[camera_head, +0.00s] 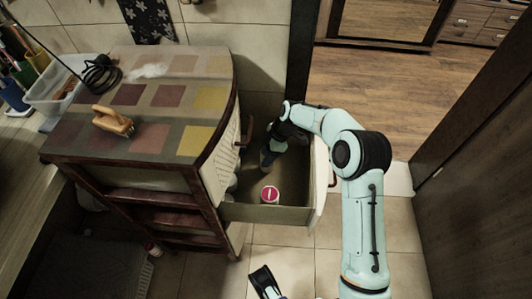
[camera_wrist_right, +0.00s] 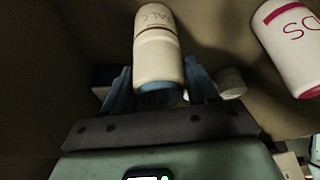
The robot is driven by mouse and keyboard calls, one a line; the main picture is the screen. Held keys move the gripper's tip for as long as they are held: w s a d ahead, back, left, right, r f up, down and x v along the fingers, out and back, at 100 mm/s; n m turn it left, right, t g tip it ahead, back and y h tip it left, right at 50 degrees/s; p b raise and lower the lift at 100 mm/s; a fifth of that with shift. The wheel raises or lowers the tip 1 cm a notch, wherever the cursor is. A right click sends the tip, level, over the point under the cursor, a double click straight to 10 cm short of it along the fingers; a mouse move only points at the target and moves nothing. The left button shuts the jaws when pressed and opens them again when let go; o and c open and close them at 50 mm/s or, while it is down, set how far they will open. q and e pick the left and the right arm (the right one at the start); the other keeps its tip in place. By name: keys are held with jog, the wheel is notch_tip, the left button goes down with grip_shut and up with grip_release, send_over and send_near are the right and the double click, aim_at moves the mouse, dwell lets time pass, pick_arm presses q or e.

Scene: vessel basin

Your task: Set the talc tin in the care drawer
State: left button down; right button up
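The talc tin (camera_wrist_right: 157,55) is a cream cylinder with a dark band and lettering, between the blue fingers of my right gripper (camera_wrist_right: 158,78) in the right wrist view. The fingers lie close along both its sides. Whether they press on it is not clear. In the head view my right gripper (camera_head: 267,158) reaches down into the open care drawer (camera_head: 265,214), near its back left part; the tin is hidden there. A dark forked part of mine (camera_head: 266,282), probably my left gripper, shows at the bottom edge, away from the drawer; its opening is unclear.
A white tin with a red and white top (camera_head: 269,194) stands in the drawer near the front wall; it also shows in the right wrist view (camera_wrist_right: 292,45). A small pale round thing (camera_wrist_right: 231,82) is beside my right finger. A wooden brush (camera_head: 113,121) lies on the cabinet top (camera_head: 150,141).

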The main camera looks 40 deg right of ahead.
jog(key=o, duration=0.4)
jog(key=shift+c, duration=0.2)
jog(key=shift+r, duration=0.15)
pick_arm(q)
jog(key=shift+g+h, duration=0.3)
jog(key=shift+g, duration=0.3)
jog(key=s+r, duration=0.1)
jog(key=s+d+r+p, duration=0.1)
jog(key=s+d+p, duration=0.1)
jog(key=shift+s+r, duration=0.4)
pick_arm(e)
jog(key=v, duration=1.2)
pick_arm(q)
jog(key=shift+a, duration=0.1)
